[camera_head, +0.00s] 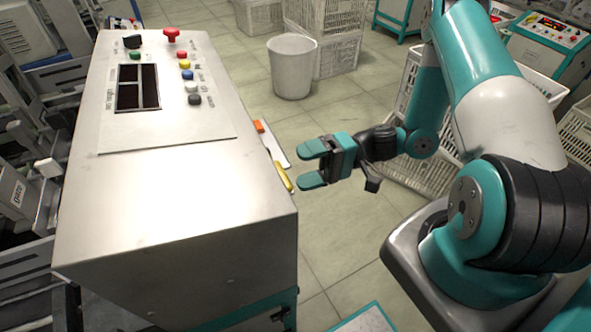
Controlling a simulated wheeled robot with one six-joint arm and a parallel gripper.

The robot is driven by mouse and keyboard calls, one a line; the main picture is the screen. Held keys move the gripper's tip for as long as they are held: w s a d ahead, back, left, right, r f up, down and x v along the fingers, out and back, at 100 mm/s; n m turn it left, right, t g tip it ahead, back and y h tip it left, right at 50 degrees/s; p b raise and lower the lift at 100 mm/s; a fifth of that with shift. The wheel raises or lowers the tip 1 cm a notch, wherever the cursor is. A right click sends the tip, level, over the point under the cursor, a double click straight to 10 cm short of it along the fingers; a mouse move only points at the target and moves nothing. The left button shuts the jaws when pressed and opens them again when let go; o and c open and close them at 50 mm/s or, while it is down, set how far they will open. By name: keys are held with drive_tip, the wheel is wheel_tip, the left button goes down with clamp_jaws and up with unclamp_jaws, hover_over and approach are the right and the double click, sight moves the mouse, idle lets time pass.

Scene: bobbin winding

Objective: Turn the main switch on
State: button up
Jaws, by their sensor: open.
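A metal machine cabinet (180,195) stands at the left, with a control panel on its sloped top. The panel carries a black rotary-looking knob (132,41), a red mushroom-shaped button (171,36) and a column of small coloured buttons (187,75). Which of these is the main switch I cannot tell, as the labels are too small to read. My gripper (303,165) is open and empty, its two teal fingers pointing left. It is just right of the cabinet's side, apart from the panel controls and nearer the camera than them.
An orange part (258,126) and a yellow handle-like part (283,176) show along the cabinet's right side, close to my fingers. A white bin (292,68) and stacked crates (338,45) stand behind. Tiled floor (235,65) is clear between cabinet and bin.

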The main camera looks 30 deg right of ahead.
sight(286, 175)
drive_tip(key=shift+w+a, duration=0.15)
drive_tip(key=shift+a, duration=1.25)
drive_tip(key=shift+a, duration=0.2)
drive_tip(key=shift+w+a, duration=0.1)
drive_tip(key=shift+a, duration=0.85)
